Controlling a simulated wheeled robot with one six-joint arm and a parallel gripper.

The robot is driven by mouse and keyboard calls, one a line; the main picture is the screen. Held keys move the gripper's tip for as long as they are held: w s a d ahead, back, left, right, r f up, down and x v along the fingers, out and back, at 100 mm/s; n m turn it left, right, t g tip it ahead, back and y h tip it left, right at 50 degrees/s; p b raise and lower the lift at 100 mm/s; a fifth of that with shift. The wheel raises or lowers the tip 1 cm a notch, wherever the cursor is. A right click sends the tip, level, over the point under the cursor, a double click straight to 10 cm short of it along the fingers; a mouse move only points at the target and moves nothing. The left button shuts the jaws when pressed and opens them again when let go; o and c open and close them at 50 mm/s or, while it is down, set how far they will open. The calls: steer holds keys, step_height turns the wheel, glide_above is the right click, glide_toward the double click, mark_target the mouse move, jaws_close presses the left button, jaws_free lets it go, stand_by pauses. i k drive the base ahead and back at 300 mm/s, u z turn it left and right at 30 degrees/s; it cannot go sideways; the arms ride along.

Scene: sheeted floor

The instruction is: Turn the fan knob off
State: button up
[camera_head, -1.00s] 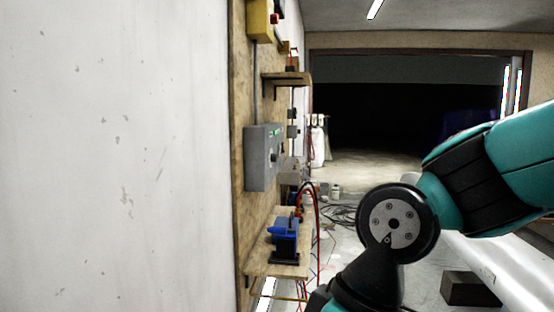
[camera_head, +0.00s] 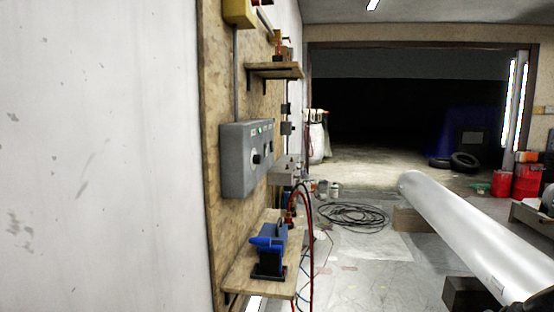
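A grey control box (camera_head: 238,165) is mounted on the wooden wall panel left of centre. A dark round knob (camera_head: 257,159) shows on its front face, with small labels and green marks above it. Other small controls sit further right on the same face, too small to tell apart. Which way the knob points cannot be made out.
A wooden shelf (camera_head: 240,272) below the box carries a blue vise (camera_head: 268,250); red and black cables hang beside it. A smaller shelf (camera_head: 275,71) juts out above. The floor between is mostly clear, with coiled cable (camera_head: 352,216).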

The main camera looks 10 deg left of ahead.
mark_target(257, 158)
steer(key=z, duration=0.1)
steer(key=i, duration=1.75)
steer(key=u, duration=0.15)
